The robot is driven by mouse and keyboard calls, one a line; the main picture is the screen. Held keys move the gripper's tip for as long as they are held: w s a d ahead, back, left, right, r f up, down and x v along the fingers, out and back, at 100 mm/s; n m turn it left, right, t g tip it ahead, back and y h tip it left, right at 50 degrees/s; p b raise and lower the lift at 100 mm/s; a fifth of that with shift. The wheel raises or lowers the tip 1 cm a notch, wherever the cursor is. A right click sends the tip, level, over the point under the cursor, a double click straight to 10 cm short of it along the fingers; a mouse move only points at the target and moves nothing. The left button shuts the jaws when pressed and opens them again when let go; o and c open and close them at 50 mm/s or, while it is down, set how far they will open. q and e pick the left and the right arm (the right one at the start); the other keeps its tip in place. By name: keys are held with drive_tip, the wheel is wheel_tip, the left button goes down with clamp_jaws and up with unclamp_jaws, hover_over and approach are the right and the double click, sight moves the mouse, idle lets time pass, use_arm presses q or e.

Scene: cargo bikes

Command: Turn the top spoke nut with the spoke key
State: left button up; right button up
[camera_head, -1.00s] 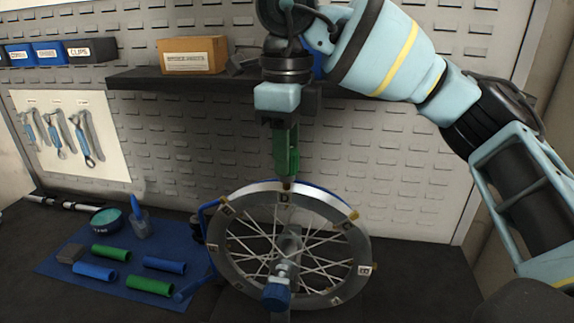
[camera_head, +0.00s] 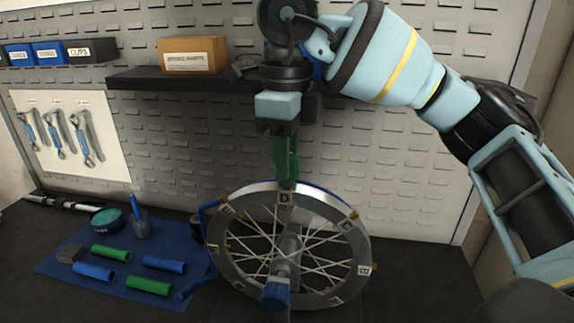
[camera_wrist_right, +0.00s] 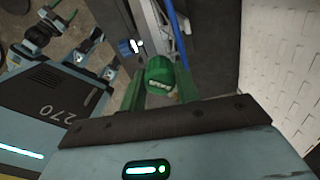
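The wheel (camera_head: 232,269) stands upright in a truing stand on the dark bench, its rim carrying letter tags. The tag "D" (camera_head: 284,198) sits at the top, where the top nut is too small to make out. My right gripper (camera_head: 286,168) points straight down just above the rim there. In the right wrist view its green fingers are closed around a green round-ended piece (camera_wrist_right: 160,70), which looks like the spoke key. Whether its lower end touches the nut is hidden. My left gripper is not in the head view; green-tipped parts at the wrist view's upper left may belong to it.
A blue mat (camera_head: 62,262) at left holds green and blue cylinders. A dark shelf (camera_head: 140,78) with a cardboard box (camera_head: 193,55) is behind my right wrist. The bench right of the wheel is clear.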

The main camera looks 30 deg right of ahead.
drive_tip(key=shift+f, duration=0.1)
clamp_jaws()
drive_tip(key=shift+f, duration=0.1)
drive_tip(key=n, duration=0.5)
drive_tip(key=shift+f, duration=0.1)
drive_tip(key=shift+f+n, duration=0.1)
drive_tip(key=shift+n, duration=0.6)
